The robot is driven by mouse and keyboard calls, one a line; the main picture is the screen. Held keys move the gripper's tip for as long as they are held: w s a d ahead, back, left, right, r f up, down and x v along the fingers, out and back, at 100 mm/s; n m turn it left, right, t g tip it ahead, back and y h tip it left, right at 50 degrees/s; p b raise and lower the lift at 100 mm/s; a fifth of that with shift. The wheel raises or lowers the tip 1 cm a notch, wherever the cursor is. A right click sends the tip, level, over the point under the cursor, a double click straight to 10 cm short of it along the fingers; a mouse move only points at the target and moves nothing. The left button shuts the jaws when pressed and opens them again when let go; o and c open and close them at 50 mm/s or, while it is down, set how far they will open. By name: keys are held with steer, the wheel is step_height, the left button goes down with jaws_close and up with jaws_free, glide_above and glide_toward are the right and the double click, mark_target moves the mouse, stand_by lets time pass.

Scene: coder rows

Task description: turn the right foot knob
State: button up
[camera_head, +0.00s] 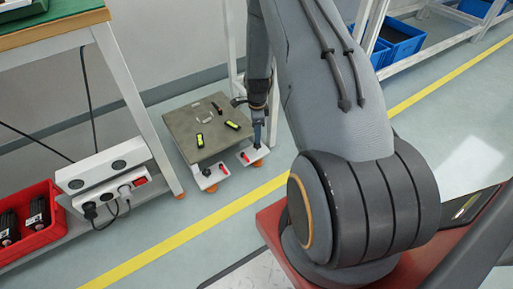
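A low grey-topped unit (182,126) stands on the floor, left of my arm. At its front are two white foot plates, a left one (203,183) and a right one (252,164). The right foot plate carries a small red knob (245,157). The left foot plate carries a red part (222,169) and a dark knob (206,172). My gripper (257,144) points down over the right foot plate, just right of the red knob. Its fingertips are at or close to the plate; contact, and whether they are open or shut, is too small to tell.
Left of the unit stands a bench leg (140,115), with a white power strip (105,165) and a red crate (30,222). A rack post (231,45) stands behind my gripper. Blue bins (400,40) are at upper right. The floor by the yellow line (190,232) is clear.

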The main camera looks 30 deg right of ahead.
mark_target(257, 148)
step_height(257, 148, down, 8)
steer(key=b, duration=0.3)
steer(key=c, duration=0.8)
steer(key=shift+o, duration=0.2)
steer(key=shift+n+p, duration=0.3)
